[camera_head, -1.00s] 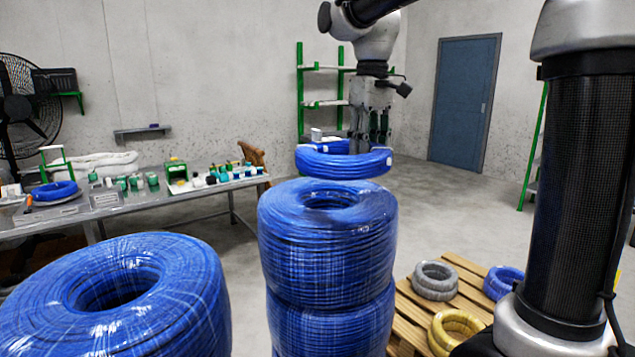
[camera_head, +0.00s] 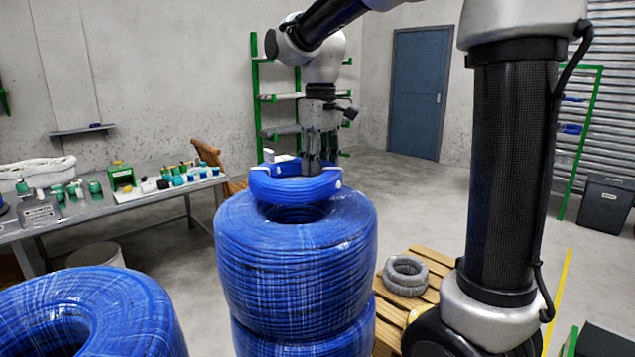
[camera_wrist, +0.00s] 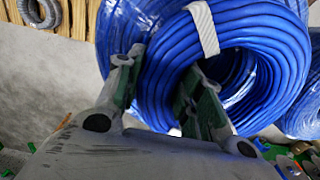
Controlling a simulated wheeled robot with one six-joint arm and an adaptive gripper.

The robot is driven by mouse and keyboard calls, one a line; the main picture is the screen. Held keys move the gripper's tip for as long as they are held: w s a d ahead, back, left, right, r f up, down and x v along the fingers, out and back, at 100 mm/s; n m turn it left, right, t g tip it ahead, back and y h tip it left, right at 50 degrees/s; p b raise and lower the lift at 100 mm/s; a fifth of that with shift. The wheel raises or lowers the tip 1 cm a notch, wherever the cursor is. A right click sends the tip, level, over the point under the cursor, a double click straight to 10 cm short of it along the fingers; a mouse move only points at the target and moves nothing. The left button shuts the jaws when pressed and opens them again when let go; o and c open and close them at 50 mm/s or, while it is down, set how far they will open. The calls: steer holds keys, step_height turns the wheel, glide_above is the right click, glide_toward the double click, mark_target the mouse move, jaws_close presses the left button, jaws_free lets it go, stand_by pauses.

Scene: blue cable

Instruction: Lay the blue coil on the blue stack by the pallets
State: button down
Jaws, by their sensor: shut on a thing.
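The blue coil (camera_head: 295,187), with pale ties, hangs at the rear of the top of the blue stack (camera_head: 295,262). The stack is of large wrapped blue rolls with a hole in the top. My gripper (camera_head: 318,168) is shut on the coil's rim from above. I cannot tell whether the coil touches the stack. In the wrist view, my gripper's green-padded fingers (camera_wrist: 160,88) straddle the coil's band, and a white tie crosses the coil (camera_wrist: 275,48). Part of the stack (camera_wrist: 118,28) shows behind it.
A wooden pallet (camera_head: 436,262) with a grey coil (camera_head: 405,275) stands right of the stack. Another large blue roll (camera_head: 120,300) is at the front left. A metal table (camera_head: 120,200) with small items stands at the left.

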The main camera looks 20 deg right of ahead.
steer(key=shift+f, duration=1.85)
steer(key=c, duration=1)
jaws_free()
steer(key=shift+o, duration=0.2)
step_height(320, 180, up, 12)
steer(key=shift+f, duration=0.2)
steer(key=s+d+f+m+t, duration=0.1)
steer(key=s+d+f, duration=0.2)
steer(key=s, duration=0.4)
steer(key=s+d+f+m+t, duration=0.2)
steer(key=s+d+f, duration=0.1)
steer(key=s+f, duration=0.2)
steer(key=s+d+f+m+t, duration=0.1)
steer(key=s+d+f, duration=0.2)
steer(key=s, duration=0.6)
steer(key=shift+d+f, duration=0.3)
steer(key=shift+f, duration=0.55)
steer(key=shift+s, duration=0.1)
